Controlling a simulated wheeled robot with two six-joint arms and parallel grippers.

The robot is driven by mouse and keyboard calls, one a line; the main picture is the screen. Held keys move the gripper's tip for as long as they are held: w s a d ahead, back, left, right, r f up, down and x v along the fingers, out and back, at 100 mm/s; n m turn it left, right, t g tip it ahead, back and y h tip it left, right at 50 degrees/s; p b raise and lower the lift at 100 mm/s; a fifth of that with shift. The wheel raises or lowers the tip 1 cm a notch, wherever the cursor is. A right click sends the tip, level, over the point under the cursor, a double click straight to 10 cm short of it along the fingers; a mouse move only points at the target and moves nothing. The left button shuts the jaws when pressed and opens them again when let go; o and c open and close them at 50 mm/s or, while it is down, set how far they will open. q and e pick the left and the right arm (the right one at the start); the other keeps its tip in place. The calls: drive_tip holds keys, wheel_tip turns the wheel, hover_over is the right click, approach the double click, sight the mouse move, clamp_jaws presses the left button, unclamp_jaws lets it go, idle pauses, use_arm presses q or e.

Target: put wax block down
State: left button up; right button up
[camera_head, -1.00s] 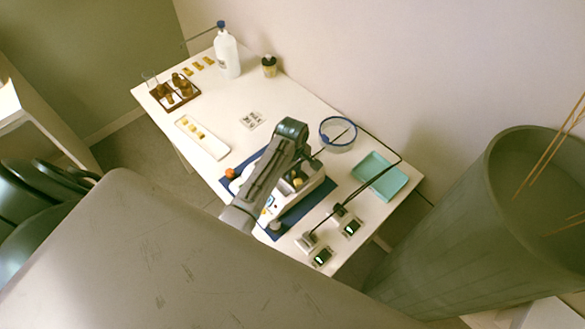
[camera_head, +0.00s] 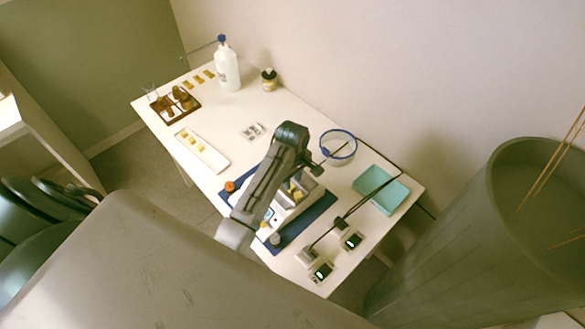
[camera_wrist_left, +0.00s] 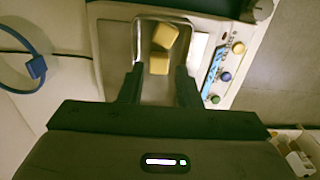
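My left gripper (camera_head: 305,168) is over the white appliance on the table. In the left wrist view the fingers (camera_wrist_left: 158,82) are apart, with a gap on both sides of the nearer block. Two pale yellow wax blocks, one farther (camera_wrist_left: 165,36) and one nearer (camera_wrist_left: 158,63), lie in the appliance's metal pan (camera_wrist_left: 148,92). More wax blocks lie on a long white tray (camera_head: 214,161) at the table's left. My right gripper is not in view.
The appliance stands on a blue mat (camera_head: 318,212). To its right are a teal tray (camera_head: 390,196), a blue-rimmed round vessel (camera_head: 338,147) and two small devices with cables. A white bottle (camera_head: 228,70) stands at the back. A tall grey container (camera_head: 460,240) fills the right.

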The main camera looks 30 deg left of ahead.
sight(293, 188)
use_arm(q)
wheel_tip(293, 188, up, 9)
drive_tip(key=shift+f+p, duration=0.15)
drive_tip(key=shift+p, duration=0.3)
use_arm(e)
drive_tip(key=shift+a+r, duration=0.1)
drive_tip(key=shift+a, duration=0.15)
use_arm(q)
drive_tip(key=shift+s+f, duration=0.1)
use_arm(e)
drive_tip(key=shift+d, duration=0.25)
